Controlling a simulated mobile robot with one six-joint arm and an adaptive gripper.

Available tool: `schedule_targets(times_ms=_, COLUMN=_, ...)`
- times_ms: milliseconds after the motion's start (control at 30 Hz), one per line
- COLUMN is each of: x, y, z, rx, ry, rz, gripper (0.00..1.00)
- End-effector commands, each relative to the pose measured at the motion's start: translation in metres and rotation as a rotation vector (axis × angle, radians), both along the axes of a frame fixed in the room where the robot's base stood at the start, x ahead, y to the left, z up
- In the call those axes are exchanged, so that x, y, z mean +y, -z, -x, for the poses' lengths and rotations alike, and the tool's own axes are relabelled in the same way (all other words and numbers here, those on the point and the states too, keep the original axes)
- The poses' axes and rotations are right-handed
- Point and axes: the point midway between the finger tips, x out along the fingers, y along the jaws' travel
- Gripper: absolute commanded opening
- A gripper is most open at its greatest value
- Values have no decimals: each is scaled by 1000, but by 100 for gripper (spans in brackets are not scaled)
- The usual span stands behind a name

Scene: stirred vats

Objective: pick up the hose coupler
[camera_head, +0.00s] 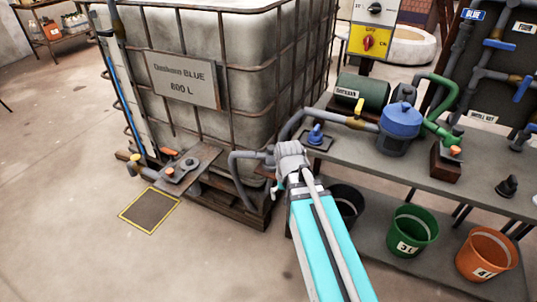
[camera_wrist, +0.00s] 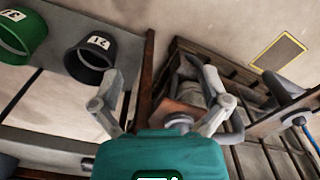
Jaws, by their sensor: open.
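My gripper (camera_head: 284,176) is in front of the lower right of the large caged tank, beside the bench end. In the wrist view its two fingers (camera_wrist: 152,68) are spread, with nothing held between them. A grey hose (camera_head: 238,172) loops beside the tank's base, and its upper end, seemingly the hose coupler (camera_head: 262,155), reaches toward my gripper and is partly hidden by it. In the wrist view a grey cylindrical part (camera_wrist: 213,90) lies by the right finger, partly covered; I cannot tell whether it is the coupler.
The caged tank (camera_head: 180,84) stands on a wooden pallet (camera_head: 235,208). The bench (camera_head: 440,180) at right carries a green motor (camera_head: 362,92) and a blue-topped vessel (camera_head: 400,122). Black (camera_head: 347,200), green (camera_head: 412,230) and orange (camera_head: 487,253) buckets stand below.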

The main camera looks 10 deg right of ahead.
Motion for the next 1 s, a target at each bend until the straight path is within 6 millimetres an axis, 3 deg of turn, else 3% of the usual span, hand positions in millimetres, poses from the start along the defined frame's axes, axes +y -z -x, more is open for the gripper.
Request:
schedule_targets(times_ms=33, x=0, y=-14, z=-20, rx=0, ry=46, rz=0, gripper=97)
schedule_targets(times_ms=400, x=1, y=-85, z=-154, rx=0, ry=581, rz=0, gripper=97)
schedule_targets(times_ms=600, x=1, y=-117, z=-218, rx=0, ry=862, rz=0, gripper=97)
schedule_targets(times_ms=800, x=2, y=-131, z=-249, rx=0, ry=1021, rz=1, gripper=97)
schedule_targets(times_ms=1000, x=2, y=-133, z=-257, rx=-1, ry=1068, rz=1, gripper=97)
